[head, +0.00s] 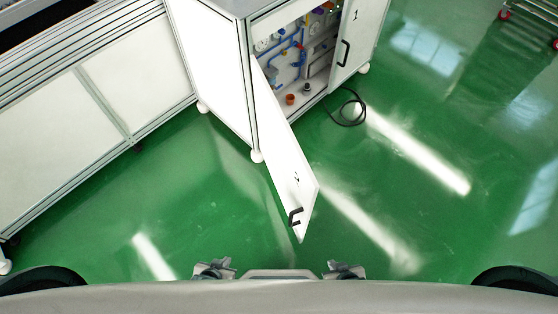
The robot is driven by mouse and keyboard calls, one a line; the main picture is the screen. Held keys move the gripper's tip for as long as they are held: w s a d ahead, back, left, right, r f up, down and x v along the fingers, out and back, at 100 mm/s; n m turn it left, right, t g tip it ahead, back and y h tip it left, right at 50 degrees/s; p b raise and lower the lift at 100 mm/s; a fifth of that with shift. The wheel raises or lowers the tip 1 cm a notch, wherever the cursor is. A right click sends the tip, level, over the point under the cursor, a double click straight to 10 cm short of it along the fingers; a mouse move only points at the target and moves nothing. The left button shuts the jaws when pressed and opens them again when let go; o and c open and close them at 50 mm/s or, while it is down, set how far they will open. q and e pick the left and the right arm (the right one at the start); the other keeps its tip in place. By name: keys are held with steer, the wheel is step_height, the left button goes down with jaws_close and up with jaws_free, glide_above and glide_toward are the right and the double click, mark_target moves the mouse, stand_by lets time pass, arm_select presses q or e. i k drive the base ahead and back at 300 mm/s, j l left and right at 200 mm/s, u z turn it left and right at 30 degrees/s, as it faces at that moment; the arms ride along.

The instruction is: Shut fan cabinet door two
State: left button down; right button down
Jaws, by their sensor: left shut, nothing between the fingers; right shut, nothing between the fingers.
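The fan cabinet (212,60) stands at the top centre. Door two (285,150), a white panel marked 2, stands wide open, swung out from the left edge of the cabinet front towards me. Its black handle (295,216) is near its free end. Door one (358,40), marked 1, looks shut on the right half of the front. My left gripper (213,268) and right gripper (343,269) are at the bottom edge, close to my body, shut and empty. Both are apart from door two, one to each side below its free end. My body partly hides them.
Pipes and fittings (290,55) show inside the open half. A black hose (350,108) lies on the floor by the cabinet. A long white-panelled conveyor (120,95) fills the left. Green floor is clear in front and right. A wheeled rack (505,14) is at the top right.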

mark_target(296, 185)
steer(key=k+j+u, duration=0.1)
steer(key=k, duration=0.3)
steer(key=k+j+u, duration=0.15)
steer(key=k+j, duration=0.2)
